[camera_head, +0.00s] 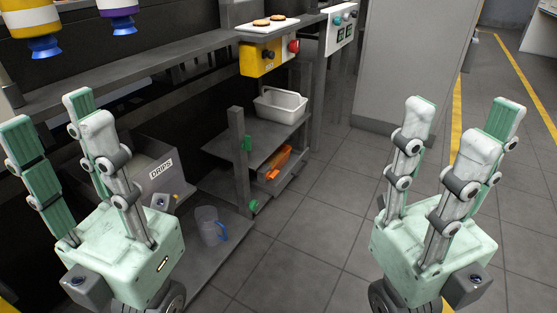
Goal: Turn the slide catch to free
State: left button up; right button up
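No part shows clearly as the slide catch, and I cannot tell which fitting it is. A yellow control box (260,59) with a dark knob (268,55) and a red button (293,46) hangs at the front edge of the line, back centre. My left gripper (55,125) is raised at the left, fingers spread, empty, in front of the rack. My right gripper (455,125) is raised at the right over the floor, fingers spread, empty. Both are apart from the box and the post.
A white plate (252,29) with biscuits lies above the yellow box. The rack holds a white tub (279,106) and an orange object (278,160). A box marked DRIPS (160,168) and a clear jug (206,226) stand low left. The centre floor is clear.

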aim_at(270, 175)
jog(key=i+l+z, duration=0.55)
jog(key=i, duration=0.15)
jog(key=i+z, duration=0.25)
jog(key=i, duration=0.15)
jog(key=i+l, duration=0.15)
jog(key=i, duration=0.3)
jog(key=i+l, duration=0.1)
jog(key=i, duration=0.35)
jog(key=i+l, duration=0.15)
jog(key=i, duration=0.3)
jog(key=i+l+u, duration=0.1)
jog(key=i+u, duration=0.2)
jog(key=u, duration=0.2)
jog(key=i+l+u, duration=0.2)
jog(key=u, duration=0.3)
jog(key=i+l+u, duration=0.25)
jog(key=u, duration=0.2)
jog(key=i+l+u, duration=0.15)
jog(key=l+u, duration=0.7)
jog(key=u, duration=0.15)
jog(key=l+u, duration=0.5)
jog(key=i, duration=0.05)
